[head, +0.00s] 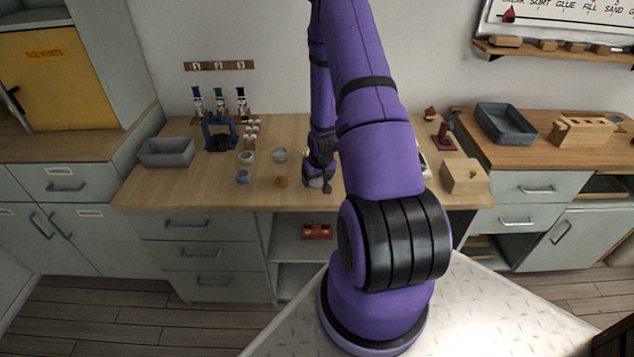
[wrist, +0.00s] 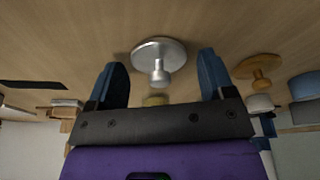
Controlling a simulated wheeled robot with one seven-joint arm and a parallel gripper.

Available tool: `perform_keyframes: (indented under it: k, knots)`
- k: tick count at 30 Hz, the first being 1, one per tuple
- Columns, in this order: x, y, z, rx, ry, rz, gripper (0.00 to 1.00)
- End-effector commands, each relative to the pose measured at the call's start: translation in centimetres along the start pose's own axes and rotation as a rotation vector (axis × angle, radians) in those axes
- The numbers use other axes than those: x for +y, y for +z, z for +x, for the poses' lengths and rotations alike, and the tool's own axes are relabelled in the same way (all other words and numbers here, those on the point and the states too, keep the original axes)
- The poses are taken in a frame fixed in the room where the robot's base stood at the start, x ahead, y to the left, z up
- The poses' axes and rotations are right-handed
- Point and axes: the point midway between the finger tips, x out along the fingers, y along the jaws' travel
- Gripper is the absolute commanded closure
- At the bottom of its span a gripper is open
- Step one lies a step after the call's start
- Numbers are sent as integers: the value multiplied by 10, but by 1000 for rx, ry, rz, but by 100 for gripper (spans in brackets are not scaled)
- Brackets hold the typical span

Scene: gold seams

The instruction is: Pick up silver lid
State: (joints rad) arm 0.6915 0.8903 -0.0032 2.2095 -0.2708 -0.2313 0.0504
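The silver lid (wrist: 158,50) is a round flat disc with a knob, lying on the wooden worktop. In the wrist view it sits between and beyond my two blue fingertips, its knob pointing toward the gripper. My gripper (wrist: 160,65) is open and empty, with a gap on both sides of the knob. In the head view my gripper (head: 320,178) is low over the front middle of the worktop, and my arm and gripper hide most of the lid there.
A gold-brown lid (wrist: 258,68) lies beside the silver one; it also shows in the head view (head: 281,182). A blue cup (head: 243,176) and a pale bowl (head: 280,155) stand to the left. A wooden box (head: 465,175) stands at right. A grey bin (head: 166,152) is far left.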

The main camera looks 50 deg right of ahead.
Motion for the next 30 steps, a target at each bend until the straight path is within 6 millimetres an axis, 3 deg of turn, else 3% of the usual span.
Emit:
perform_keyframes:
  k: [1,6,20,26,30]
  knots:
    - [0,0,0,0,0,0,36]
    - [0,0,0,0,0,0,71]
    - [0,-1,-4,0,0,0,71]
    - [0,-6,-21,2,1,0,71]
    - [0,-13,-43,4,0,0,71]
